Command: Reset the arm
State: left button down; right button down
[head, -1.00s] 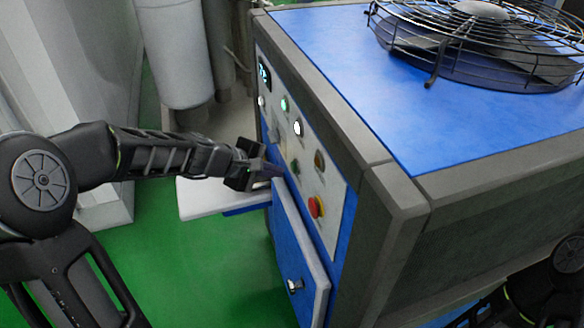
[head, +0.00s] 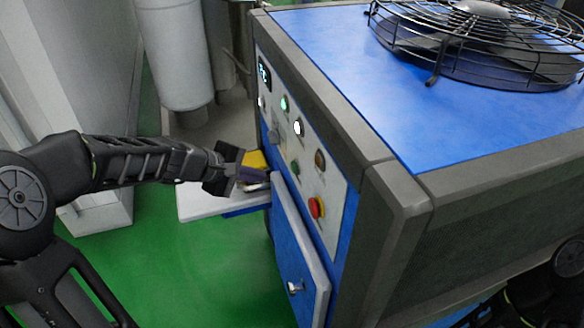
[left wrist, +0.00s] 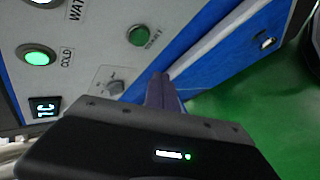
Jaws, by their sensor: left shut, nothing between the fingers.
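My left gripper (head: 262,174) is shut and empty in front of the blue machine's control panel (head: 305,170), above the inner edge of an open white-faced door (head: 210,203). In the left wrist view its closed fingers (left wrist: 162,92) point toward the panel, close to a grey rotary knob (left wrist: 110,82). I cannot tell whether they touch anything. My right arm (head: 540,295) shows only in part at the lower right of the head view, and its gripper is out of the picture.
A second blue door (head: 300,262) with a silver latch stands open below the panel. The panel carries a red button (head: 316,207) and several others. A caged fan (head: 480,45) sits on the blue top.

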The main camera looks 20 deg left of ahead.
pick_arm(q)
jog(key=shift+f, duration=0.1)
jog(key=s+d+f+m+g+y, duration=0.1)
jog(key=s+d+f+m+g, duration=0.15)
jog(key=s+f, duration=0.45)
jog(key=s+d+f+m+g, duration=0.1)
jog(key=s+d+f+g, duration=0.15)
jog(key=f, duration=0.85)
jog(key=s+d+f+m+g+y, duration=0.1)
jog(key=s+d+f+m, duration=0.15)
jog(key=s+f, duration=0.45)
jog(key=s+d+f+m+g+h, duration=0.15)
jog(key=s+d+f+m, duration=0.35)
jog(key=s+d+f, duration=0.7)
jog(key=shift+m, duration=0.8)
jog(key=r, duration=0.1)
jog(key=w+d+r, duration=0.1)
jog(key=w+r, duration=0.1)
jog(key=shift+w+d, duration=0.15)
jog(key=shift+d, duration=0.15)
dwell(0.6)
